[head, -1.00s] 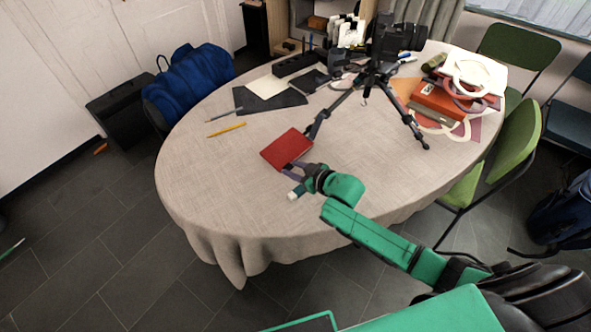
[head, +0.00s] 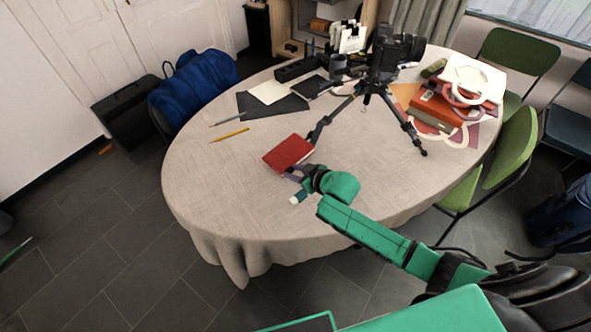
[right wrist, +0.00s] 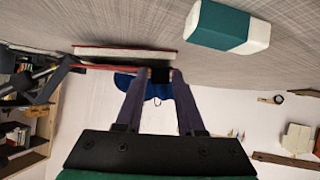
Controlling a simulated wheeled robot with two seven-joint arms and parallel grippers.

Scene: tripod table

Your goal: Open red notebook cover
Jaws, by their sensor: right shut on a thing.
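The red notebook (head: 289,152) lies near the middle of the round table, in front of the tripod. In the right wrist view, which is upside down, the notebook (right wrist: 125,53) shows edge-on with pale pages. Its thin red cover (right wrist: 112,68) stands a little apart from the pages. My right gripper (head: 294,173) is at the notebook's near right edge. In the right wrist view its fingertips (right wrist: 160,75) are close together at the cover's edge, shut on the cover. The fingers hide the exact grip. My left gripper is not in view.
A green and white eraser (head: 298,198) lies beside the right gripper. The tripod (head: 372,85) with its camera stands behind the notebook. A yellow pencil (head: 230,135) lies left. Books (head: 437,108) are stacked at right. The table's front left is clear.

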